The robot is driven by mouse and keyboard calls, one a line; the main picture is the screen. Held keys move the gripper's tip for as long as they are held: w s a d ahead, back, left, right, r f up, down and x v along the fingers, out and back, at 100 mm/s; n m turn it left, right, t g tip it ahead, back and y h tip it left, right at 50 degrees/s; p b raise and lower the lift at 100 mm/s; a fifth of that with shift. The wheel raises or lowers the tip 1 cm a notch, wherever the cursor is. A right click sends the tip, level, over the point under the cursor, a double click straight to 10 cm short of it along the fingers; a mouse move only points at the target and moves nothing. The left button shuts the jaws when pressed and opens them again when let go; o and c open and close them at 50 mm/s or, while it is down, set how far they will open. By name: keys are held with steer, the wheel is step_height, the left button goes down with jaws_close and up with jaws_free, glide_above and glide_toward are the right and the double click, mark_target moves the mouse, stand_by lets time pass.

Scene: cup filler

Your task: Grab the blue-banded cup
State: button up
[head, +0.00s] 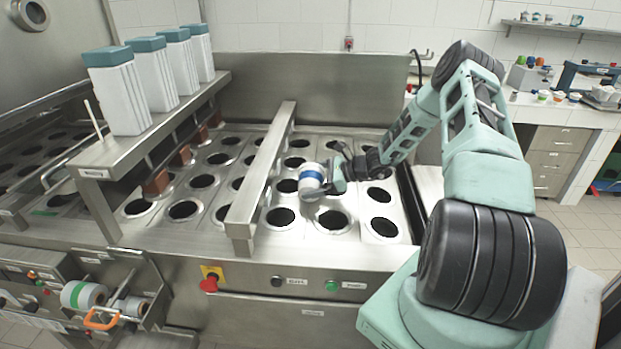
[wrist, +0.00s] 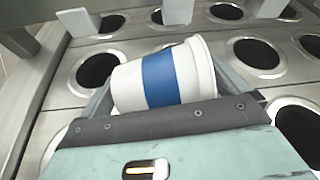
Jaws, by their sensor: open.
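The blue-banded cup (head: 311,180) is white with a wide blue band around its middle. In the head view it is at my gripper (head: 326,183), above the steel plate with round holes. In the wrist view the cup (wrist: 160,78) lies across the picture in front of the palm, its rim to the right. My gripper (wrist: 176,85) is open, with a finger on each side of the cup. The lower side of the cup is hidden by the palm edge. I cannot tell whether the fingers touch it.
The plate (head: 305,222) has rows of open holes around the cup. A raised steel bar (head: 262,175) runs along the left of the cup. Several white containers with teal lids (head: 118,90) stand on a shelf further left. A red stop button (head: 209,284) is on the front panel.

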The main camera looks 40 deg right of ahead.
steer(key=shift+w+a+f, duration=0.25)
steer(key=shift+w+a, duration=0.05)
steer(key=shift+w, duration=0.1)
steer(key=c, duration=0.7)
steer(key=shift+c, duration=0.2)
steer(key=shift+r, duration=0.1)
